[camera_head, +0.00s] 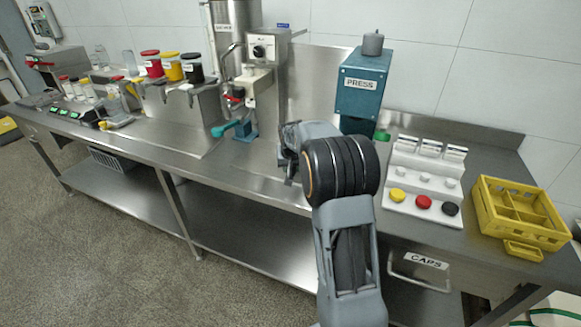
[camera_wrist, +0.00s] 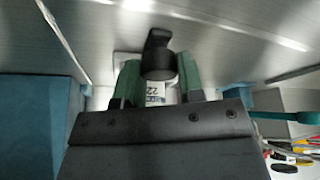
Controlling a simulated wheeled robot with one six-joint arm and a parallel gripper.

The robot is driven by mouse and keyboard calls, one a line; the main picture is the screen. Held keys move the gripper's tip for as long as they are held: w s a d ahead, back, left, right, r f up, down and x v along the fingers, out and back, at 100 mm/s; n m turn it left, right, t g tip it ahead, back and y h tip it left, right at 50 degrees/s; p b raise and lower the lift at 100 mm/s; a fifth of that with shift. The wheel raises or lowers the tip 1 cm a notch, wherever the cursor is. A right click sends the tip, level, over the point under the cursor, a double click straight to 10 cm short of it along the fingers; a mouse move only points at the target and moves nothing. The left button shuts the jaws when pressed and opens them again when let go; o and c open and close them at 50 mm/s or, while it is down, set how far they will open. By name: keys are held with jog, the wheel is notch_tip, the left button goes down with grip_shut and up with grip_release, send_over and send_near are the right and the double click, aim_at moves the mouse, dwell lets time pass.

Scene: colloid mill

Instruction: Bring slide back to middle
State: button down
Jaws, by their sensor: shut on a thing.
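In the wrist view my gripper (camera_wrist: 157,80) has its two dark green fingers closed around a small white piece (camera_wrist: 155,92) with a printed label, partly read as "22". A black knob-like part (camera_wrist: 159,55) sits between the fingertips. Which part is the slide, I cannot tell for sure. A green part (camera_head: 382,135) shows at the foot of the press.
The mill's teal lever (camera_head: 222,128) is left of my arm, and shows in the wrist view (camera_wrist: 290,116). A white cap stand (camera_head: 410,185) and yellow crate (camera_head: 520,215) are at right. Jars with red, yellow and black lids (camera_head: 172,68) stand at left. Bare steel counter lies between.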

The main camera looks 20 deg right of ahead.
jog(key=c, duration=1)
grip_release()
jog(key=shift+a, duration=0.1)
jog(key=shift+r, duration=0.1)
jog(key=v, duration=1.3)
jog(key=shift+s+r, duration=0.1)
jog(key=shift+r, duration=0.2)
